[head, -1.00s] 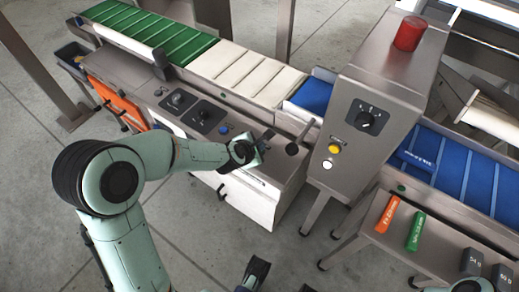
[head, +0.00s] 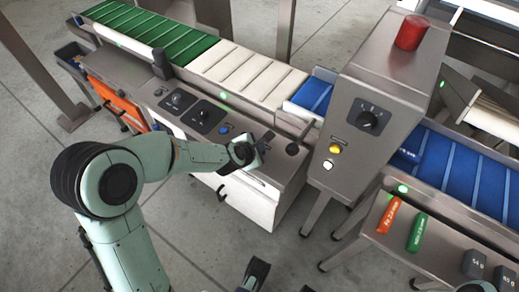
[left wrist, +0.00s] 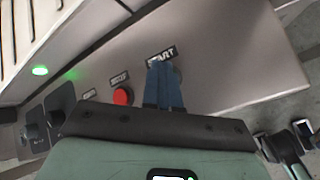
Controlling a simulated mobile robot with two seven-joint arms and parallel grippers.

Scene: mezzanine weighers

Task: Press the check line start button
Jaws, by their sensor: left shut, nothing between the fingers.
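My left gripper (head: 266,138) is at the near edge of the grey control panel. In the left wrist view its blue fingers (left wrist: 163,84) are shut and empty, with their tips just below the START label (left wrist: 162,56). The start button itself is hidden behind the fingers, so I cannot tell whether they touch it. A red button (left wrist: 122,97) with its own label sits to the left of the fingers.
A green lamp (head: 224,95) is lit by the belt, and another (head: 402,189) is lit on the right-hand bench. A post with a dial (head: 367,121) and red beacon (head: 410,33) stands right of my gripper. Orange (head: 389,214) and green (head: 417,232) blocks lie on the bench.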

